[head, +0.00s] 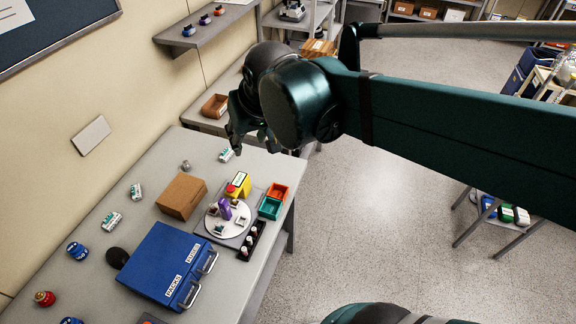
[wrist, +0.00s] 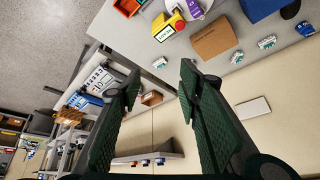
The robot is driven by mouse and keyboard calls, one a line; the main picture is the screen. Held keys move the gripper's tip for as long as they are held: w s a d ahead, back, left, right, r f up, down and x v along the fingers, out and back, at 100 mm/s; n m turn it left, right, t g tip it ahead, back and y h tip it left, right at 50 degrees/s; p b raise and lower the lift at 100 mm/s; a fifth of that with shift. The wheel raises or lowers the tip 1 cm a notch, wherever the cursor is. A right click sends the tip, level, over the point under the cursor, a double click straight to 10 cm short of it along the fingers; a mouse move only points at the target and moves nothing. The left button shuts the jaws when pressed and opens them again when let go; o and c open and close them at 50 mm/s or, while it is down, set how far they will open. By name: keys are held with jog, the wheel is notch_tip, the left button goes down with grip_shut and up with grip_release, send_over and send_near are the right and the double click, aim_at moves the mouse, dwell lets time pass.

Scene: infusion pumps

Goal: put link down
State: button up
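My gripper (head: 240,145) is above the far end of the grey table, near a small white-and-green module (head: 226,154). In the wrist view my gripper (wrist: 158,80) has its two green fingers wide apart, with nothing held between them. That module also shows beyond the fingertips in the wrist view (wrist: 160,62). A white round plate (head: 211,226) on the table carries a purple piece (head: 225,209) and small grey pieces. I cannot tell which piece is the link.
A yellow box with a red button (head: 240,184), an orange bin (head: 278,192) and a teal bin (head: 270,207) stand by the plate. A cardboard box (head: 181,196) and blue case (head: 165,265) take up the middle. More modules (head: 111,221) lie along the wall side.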

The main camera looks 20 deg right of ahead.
jog(key=s+d+f, duration=0.1)
jog(key=s+d, duration=0.2)
jog(key=s, duration=0.2)
jog(key=s+d+f+t, duration=0.1)
jog(key=s+d+f, duration=0.1)
jog(key=s, duration=0.3)
jog(key=shift+s+d+f+h, duration=0.25)
jog(key=shift+d+f+h, duration=0.05)
jog(key=shift+d, duration=0.3)
jog(key=shift+o, duration=0.5)
dwell(0.7)
jog(key=m+g, duration=0.7)
jog(key=m, duration=0.3)
send_over(225, 151)
jog(key=f, duration=2.2)
jog(key=shift+s+d+f, duration=0.1)
jog(key=shift+d+f, duration=0.05)
jog(key=shift+d, duration=0.1)
jog(key=shift+w+a+f, duration=0.1)
jog(key=shift+w+f, duration=0.1)
jog(key=shift+f, duration=0.3)
